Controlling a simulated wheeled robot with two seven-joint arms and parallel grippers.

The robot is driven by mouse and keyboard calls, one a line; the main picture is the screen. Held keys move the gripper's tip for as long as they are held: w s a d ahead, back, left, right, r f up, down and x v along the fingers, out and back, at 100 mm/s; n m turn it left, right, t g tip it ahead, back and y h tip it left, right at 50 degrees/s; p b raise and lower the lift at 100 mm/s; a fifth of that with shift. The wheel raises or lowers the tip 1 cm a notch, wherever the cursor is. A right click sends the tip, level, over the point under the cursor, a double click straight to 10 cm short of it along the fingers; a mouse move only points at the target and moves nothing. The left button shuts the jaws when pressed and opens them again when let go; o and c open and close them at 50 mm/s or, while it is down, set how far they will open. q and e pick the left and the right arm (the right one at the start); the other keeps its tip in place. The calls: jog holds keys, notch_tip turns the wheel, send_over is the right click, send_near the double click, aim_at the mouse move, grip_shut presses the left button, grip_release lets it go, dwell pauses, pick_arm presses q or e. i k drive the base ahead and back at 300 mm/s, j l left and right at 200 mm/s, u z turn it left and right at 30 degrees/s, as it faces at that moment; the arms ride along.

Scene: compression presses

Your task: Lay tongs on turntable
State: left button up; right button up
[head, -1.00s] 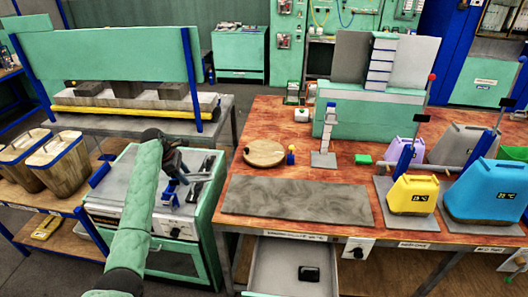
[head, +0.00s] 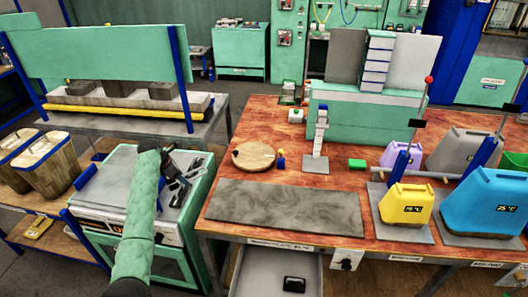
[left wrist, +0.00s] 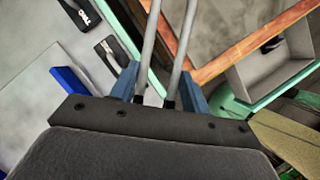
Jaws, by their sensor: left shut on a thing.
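The turntable (head: 254,156) is a round light-wood disc lying flat near the left edge of the red-brown table. My left gripper (head: 178,184) is over the white-topped green cabinet, left of the turntable and apart from it. In the left wrist view, two thin grey metal rods, the tongs (left wrist: 164,50), run up side by side between the blue fingertips of the left gripper (left wrist: 160,88), which is shut on them. The tongs are too small to make out clearly in the head view, and their far ends run out of the wrist view. My right gripper is not in view.
A grey mat (head: 290,207) lies in front of the turntable. A small blue-and-yellow piece (head: 281,159) and a white upright stand (head: 318,145) are just right of it. A yellow canister (head: 407,206) and a blue canister (head: 490,200) stand right. An open drawer (head: 262,275) sticks out below.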

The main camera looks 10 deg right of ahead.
aim_at(258, 160)
jog(key=i+l, duration=0.1)
jog(key=l, duration=0.3)
jog(key=i+l, duration=0.15)
jog(key=l, duration=0.2)
jog(key=i+l, duration=0.1)
jog(key=l, duration=0.3)
jog(key=i+l, duration=0.1)
jog(key=l, duration=0.25)
jog(key=i+l, duration=0.15)
jog(key=l, duration=0.25)
jog(key=i+l, duration=0.1)
jog(key=l, duration=0.25)
